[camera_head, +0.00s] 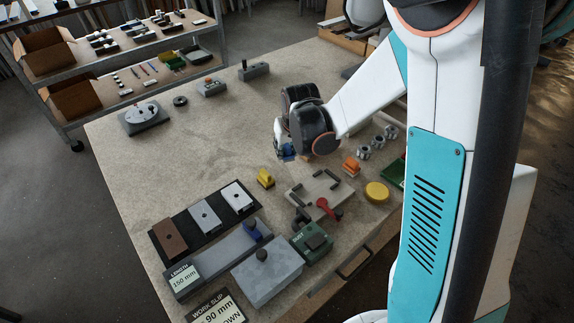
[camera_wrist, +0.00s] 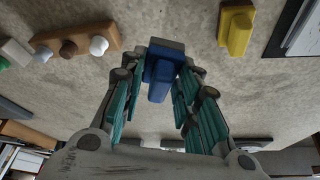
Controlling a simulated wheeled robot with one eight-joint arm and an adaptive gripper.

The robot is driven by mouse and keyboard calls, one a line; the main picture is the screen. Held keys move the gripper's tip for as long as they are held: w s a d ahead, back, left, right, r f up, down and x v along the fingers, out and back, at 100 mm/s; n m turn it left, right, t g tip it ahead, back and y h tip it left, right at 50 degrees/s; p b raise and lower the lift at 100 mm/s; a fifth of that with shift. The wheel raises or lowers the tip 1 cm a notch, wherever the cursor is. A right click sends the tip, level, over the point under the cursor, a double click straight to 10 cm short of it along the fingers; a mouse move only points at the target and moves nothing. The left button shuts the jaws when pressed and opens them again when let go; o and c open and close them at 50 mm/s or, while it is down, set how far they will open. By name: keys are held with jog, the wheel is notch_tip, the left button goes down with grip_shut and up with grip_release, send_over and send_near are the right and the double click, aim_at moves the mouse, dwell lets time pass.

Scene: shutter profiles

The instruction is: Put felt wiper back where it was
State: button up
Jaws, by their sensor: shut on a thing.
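My gripper (camera_head: 287,155) is shut on a blue block with a grey pad along one side, which appears to be the felt wiper (camera_wrist: 160,78). In the wrist view the wiper sits between the teal fingers (camera_wrist: 157,92), with the grey pad on the far side. In the head view only a bit of blue shows below my dark wrist. The gripper is over the middle of the table (camera_head: 150,180); whether the wiper touches the top I cannot tell. No marked place for the wiper is recognisable.
A yellow block (camera_head: 265,178) stands close by and shows in the wrist view (camera_wrist: 235,30). A beige fixture with a red handle (camera_head: 323,203), an orange piece (camera_head: 351,166) and a yellow disc (camera_head: 377,192) are nearby. A black tray (camera_head: 180,211) holds profile blocks. The table's left part is mostly clear.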

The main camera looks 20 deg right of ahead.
aim_at(287, 170)
jog(key=shift+s+f+b, duration=0.1)
jog(key=shift+f+b, duration=0.65)
jog(key=shift+f, duration=2.15)
jog(key=shift+f, duration=0.15)
jog(key=o, duration=1)
jog(key=shift+o, duration=0.2)
